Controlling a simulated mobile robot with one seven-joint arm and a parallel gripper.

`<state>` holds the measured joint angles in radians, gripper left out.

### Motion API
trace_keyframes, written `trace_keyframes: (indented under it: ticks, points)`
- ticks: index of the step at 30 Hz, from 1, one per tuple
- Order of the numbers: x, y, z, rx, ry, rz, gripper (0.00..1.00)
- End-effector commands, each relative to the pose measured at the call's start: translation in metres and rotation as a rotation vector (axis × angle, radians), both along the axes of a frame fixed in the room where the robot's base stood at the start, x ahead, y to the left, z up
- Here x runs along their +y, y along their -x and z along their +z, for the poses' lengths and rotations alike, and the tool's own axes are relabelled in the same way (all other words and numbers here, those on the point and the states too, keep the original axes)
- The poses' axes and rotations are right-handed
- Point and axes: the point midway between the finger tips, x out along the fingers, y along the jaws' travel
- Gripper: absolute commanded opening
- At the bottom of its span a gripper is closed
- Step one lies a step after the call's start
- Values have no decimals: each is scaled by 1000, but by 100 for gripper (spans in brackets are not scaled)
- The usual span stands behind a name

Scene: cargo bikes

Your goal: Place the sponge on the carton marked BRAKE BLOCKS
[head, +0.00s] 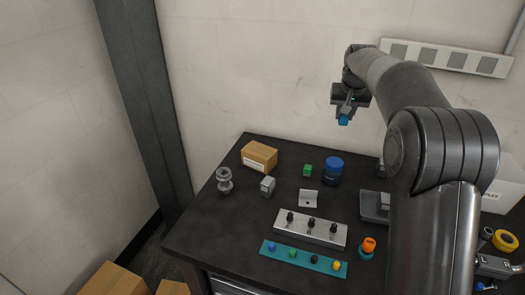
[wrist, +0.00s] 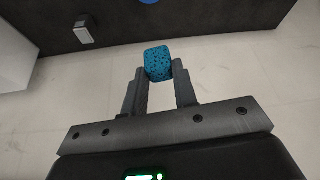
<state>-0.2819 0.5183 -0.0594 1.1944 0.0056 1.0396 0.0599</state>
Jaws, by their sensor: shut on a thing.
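The blue speckled sponge (wrist: 158,64) is held between the fingertips of my gripper (wrist: 160,75) in the wrist view. In the head view my gripper (head: 345,112) is raised well above the back of the table, with the sponge (head: 343,121) at its lower end. A small brown carton (head: 259,157) stands at the back left of the dark table, to the left of and below my gripper. It has a pale label on its front side, too small to read. Its top looks clear.
On the dark table (head: 200,237) near the carton are a grey spool-shaped part (head: 224,180), a grey block (head: 267,187), a green cube (head: 308,170) and a blue-lidded jar (head: 332,171). A metal block with black knobs (head: 310,230) and a teal strip (head: 303,258) lie in front.

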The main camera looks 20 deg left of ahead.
Motion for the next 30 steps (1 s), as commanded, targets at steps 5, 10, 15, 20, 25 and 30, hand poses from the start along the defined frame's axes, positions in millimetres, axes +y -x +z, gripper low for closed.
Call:
trace_keyframes:
  ticks: [5, 10, 15, 20, 25, 30]
  points:
    - [76, 21, 0, -1, 0, 124, 5]
    - [116, 37, 0, -2, -1, 192, 5]
    - [132, 44, -11, 1, 0, 221, 5]
    - [132, 44, -35, 1, -1, 220, 5]
    - [136, 43, -51, 0, -1, 220, 5]
    - [167, 43, -71, -1, 0, 223, 5]
